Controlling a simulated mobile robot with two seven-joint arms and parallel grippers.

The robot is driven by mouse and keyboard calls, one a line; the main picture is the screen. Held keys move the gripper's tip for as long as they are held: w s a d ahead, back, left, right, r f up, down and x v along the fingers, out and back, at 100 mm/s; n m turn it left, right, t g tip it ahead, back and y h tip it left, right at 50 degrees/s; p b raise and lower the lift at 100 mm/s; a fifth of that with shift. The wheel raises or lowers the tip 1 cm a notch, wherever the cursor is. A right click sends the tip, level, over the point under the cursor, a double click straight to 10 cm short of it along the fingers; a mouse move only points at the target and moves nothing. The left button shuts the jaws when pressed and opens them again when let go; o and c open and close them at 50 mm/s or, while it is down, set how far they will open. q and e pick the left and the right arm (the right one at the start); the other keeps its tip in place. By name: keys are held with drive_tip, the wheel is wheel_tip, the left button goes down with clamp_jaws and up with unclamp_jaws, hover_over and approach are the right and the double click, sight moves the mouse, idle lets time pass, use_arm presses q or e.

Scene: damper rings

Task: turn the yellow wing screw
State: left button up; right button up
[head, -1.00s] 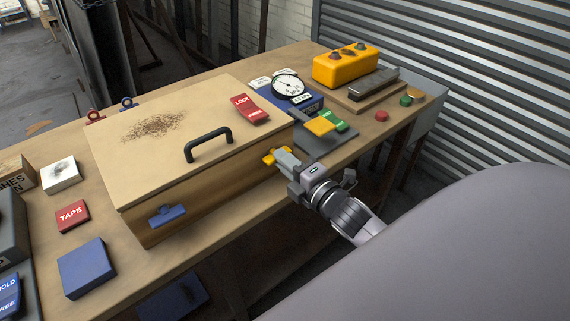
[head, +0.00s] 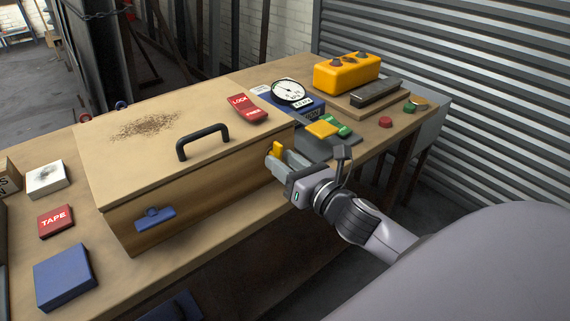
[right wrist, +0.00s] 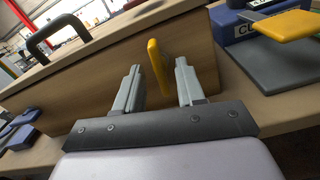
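The yellow wing screw (head: 277,149) is on the front face of the wooden box (head: 210,192), near its right end. Its wing stands nearly upright in the head view. My right gripper (head: 282,163) is at the screw, partly covering its lower part. In the right wrist view the yellow wing (right wrist: 158,67) stands between the two spread fingers, with a gap visible on each side. The right gripper is open. My left gripper is not in view.
A blue wing screw (head: 155,218) is on the same face, farther left. The box lid carries a black handle (head: 203,141) and a red LOCK tag (head: 247,108). A dial gauge (head: 291,91) and a yellow button box (head: 346,73) stand to the right.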

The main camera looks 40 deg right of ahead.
drive_tip(key=shift+s, duration=0.15)
drive_tip(key=shift+s, duration=0.9)
drive_tip(key=shift+s, duration=0.1)
drive_tip(key=shift+s+d, duration=0.1)
drive_tip(key=shift+s, duration=0.15)
drive_tip(key=s, duration=0.5)
drive_tip(key=shift+s+d, duration=0.15)
drive_tip(key=shift+d, duration=0.05)
